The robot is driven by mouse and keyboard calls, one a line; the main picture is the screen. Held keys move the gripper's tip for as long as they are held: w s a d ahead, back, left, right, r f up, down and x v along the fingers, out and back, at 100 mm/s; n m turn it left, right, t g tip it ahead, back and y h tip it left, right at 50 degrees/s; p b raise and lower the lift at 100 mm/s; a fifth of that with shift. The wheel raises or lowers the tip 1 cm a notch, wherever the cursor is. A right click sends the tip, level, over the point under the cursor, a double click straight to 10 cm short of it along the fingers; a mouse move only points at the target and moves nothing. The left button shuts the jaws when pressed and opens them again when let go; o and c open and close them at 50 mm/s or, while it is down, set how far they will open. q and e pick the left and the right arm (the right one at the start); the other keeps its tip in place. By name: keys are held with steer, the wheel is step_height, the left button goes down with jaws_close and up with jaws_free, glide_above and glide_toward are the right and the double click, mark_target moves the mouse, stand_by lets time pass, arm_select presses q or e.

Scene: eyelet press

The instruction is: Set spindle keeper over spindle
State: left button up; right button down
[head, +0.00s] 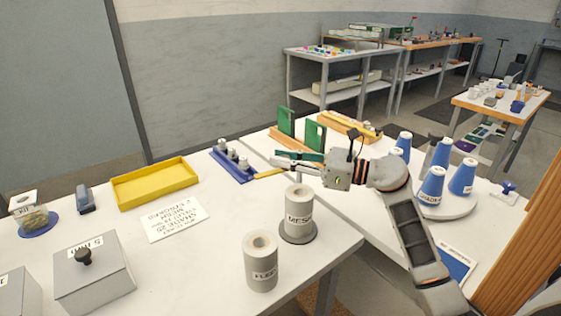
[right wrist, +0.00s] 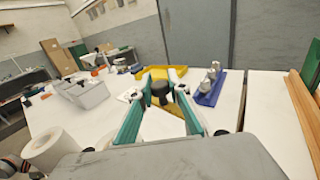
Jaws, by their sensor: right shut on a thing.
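My right gripper (head: 279,158) is above the far part of the table, near the blue tray. I cannot clearly tell which part is the spindle. My left gripper is not in view.
A blue tray (head: 229,172) holds grey pegs. A yellow tray (head: 155,184), a printed sheet (head: 175,219), a second roll (head: 261,264) and a grey box with a black knob (head: 94,281) share the table. Blue cones (head: 431,184) stand at right. Bare tabletop lies around the sheet.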

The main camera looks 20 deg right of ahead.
steer(key=c, duration=1.9)
jaws_free()
